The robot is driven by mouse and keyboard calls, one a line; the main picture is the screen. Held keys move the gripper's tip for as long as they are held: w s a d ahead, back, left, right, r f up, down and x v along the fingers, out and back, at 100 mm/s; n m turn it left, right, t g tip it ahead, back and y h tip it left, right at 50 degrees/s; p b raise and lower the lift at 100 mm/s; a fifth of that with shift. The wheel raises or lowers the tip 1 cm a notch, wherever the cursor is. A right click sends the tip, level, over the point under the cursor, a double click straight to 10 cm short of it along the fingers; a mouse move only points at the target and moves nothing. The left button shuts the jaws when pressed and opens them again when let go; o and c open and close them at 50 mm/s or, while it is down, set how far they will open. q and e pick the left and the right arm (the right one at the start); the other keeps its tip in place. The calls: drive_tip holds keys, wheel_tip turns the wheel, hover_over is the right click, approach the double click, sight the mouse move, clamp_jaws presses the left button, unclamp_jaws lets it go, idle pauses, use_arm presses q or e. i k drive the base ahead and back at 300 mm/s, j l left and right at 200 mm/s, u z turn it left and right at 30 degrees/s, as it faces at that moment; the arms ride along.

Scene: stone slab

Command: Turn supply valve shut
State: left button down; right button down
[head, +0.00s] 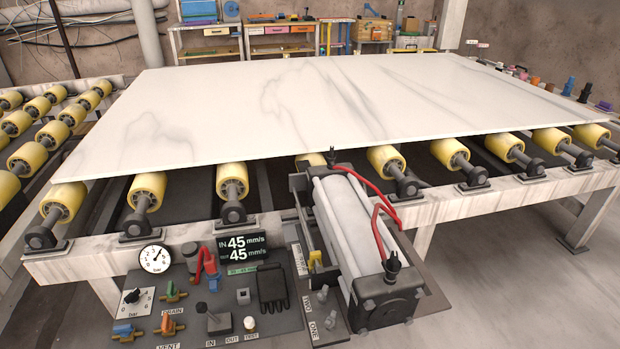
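A grey control panel (215,325) is fixed at the front of the roller frame, at the bottom left of the head view. A red-handled valve (208,263) stands upright at its back edge; I can read no supply label on it. A green-handled valve (173,291) sits near the word DRAIN, and an orange-handled valve (168,325) near the word VENT. A round pressure gauge (155,259) and a black dial knob (132,297) are at the panel's left. Neither of my grippers is in view.
A large white marble slab (330,105) lies on yellow rollers (232,181) behind the panel. A pneumatic cylinder (352,240) with red hoses stands right of the panel. A black lever (206,318) and a speed display (242,247) reading 45 mm/s are close by.

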sight(124, 331)
drive_tip(key=k+l+u, duration=0.1)
drive_tip(key=u, duration=1.45)
